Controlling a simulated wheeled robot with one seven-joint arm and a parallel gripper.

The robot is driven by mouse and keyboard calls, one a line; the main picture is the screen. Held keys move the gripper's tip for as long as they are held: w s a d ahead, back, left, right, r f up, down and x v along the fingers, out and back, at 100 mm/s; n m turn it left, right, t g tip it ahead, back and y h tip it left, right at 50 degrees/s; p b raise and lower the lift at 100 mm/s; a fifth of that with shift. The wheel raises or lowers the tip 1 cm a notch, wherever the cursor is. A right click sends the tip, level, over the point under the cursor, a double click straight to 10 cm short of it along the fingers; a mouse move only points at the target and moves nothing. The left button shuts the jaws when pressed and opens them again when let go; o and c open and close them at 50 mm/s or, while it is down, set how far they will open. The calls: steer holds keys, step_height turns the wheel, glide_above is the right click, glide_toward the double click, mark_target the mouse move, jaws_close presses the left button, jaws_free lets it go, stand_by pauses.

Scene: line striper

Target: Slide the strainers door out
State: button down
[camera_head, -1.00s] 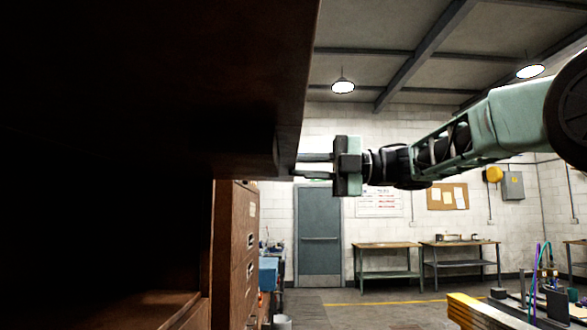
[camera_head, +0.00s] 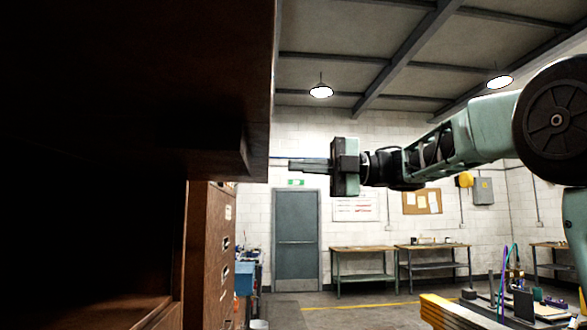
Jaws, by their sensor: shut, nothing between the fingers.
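A large dark brown wooden cabinet (camera_head: 130,60) fills the left of the view, very close and in deep shadow. Its upper front panel ends in an upright edge (camera_head: 262,90). Below it is a dark open compartment with a bare lower shelf edge (camera_head: 160,312). I cannot tell which part is the strainers door; no label for it is readable. My gripper (camera_head: 292,165) points left, its fingers closed together and empty. The fingertips show just right of the panel's edge, with a small gap in the picture. No contact is visible.
A brown drawer cabinet (camera_head: 210,250) stands beyond the compartment. A grey door (camera_head: 297,240) and workbenches (camera_head: 362,250) line the far wall. A yellow-edged machine (camera_head: 450,312) with cables is at the lower right. The floor between is open.

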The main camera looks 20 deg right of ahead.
steer(key=shift+v, duration=1.5)
steer(key=c, duration=1.4)
jaws_free()
steer(key=shift+o, duration=0.2)
steer(key=b+v, duration=0.1)
steer(key=v, duration=0.6)
steer(key=shift+b, duration=0.3)
